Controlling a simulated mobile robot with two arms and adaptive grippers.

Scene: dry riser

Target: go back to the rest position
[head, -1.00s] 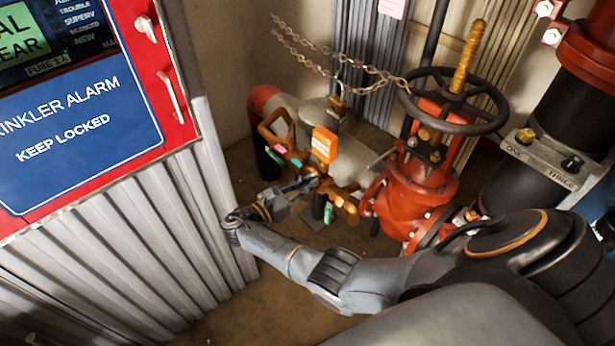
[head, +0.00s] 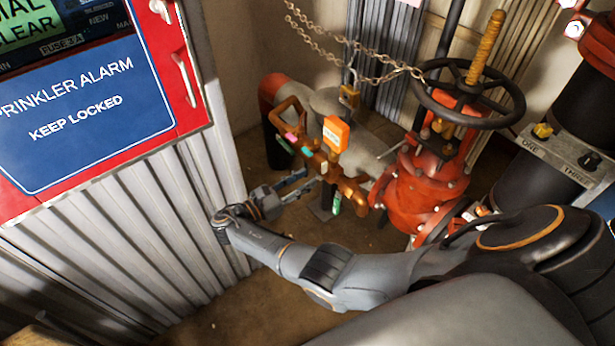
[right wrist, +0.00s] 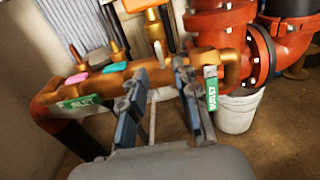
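My right gripper (head: 298,184) shows in the head view at the end of the grey arm that comes in from the right. In the right wrist view its two fingers (right wrist: 160,100) are spread apart with nothing between them. It is a short way from the copper pipework (head: 325,165), apart from it as far as I can see. The pipework carries an orange tag (head: 336,134), small pink and teal handles and green labels; it also shows in the right wrist view (right wrist: 130,72). My left gripper does not show.
A red alarm cabinet (head: 90,100) and corrugated panel (head: 130,250) stand at the left. A red valve (head: 425,185) with a black handwheel (head: 468,92) and chain (head: 350,48) stands at the right. A white bucket (right wrist: 237,112) is under the pipes. Bare floor (head: 235,310) lies below my arm.

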